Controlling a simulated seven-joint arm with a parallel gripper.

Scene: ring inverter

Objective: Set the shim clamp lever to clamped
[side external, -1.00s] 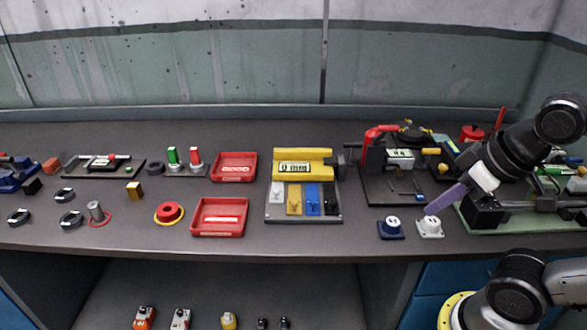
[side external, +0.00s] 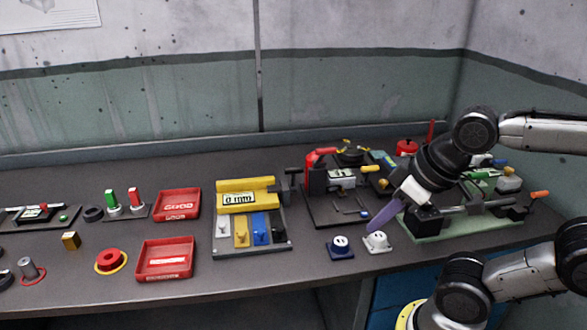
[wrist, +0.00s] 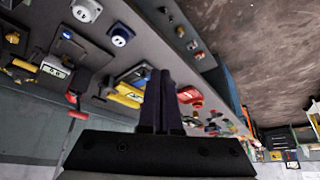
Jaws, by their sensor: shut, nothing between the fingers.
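My gripper (side external: 372,226) has purple fingers, shut and empty, pointing down and left above the white two-hole block. In the wrist view the closed dark fingers (wrist: 162,78) stand near the image middle. The yellow block with the "0 mm" readout (side external: 246,188) sits on a grey plate left of my gripper, with white, yellow, blue and black pieces in front. A dark handle (side external: 293,171) shows at its right side. A red lever (side external: 318,155) stands on the black fixture behind my gripper. I cannot tell which of these is the shim clamp lever.
The white two-hole block (side external: 377,243) and the blue two-hole block (side external: 340,247) sit near the front edge. A green-based fixture (side external: 470,222) stands right, beneath my arm. Two red trays (side external: 165,260) and a red button (side external: 110,261) lie left. Bare bench lies between the trays and the plate.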

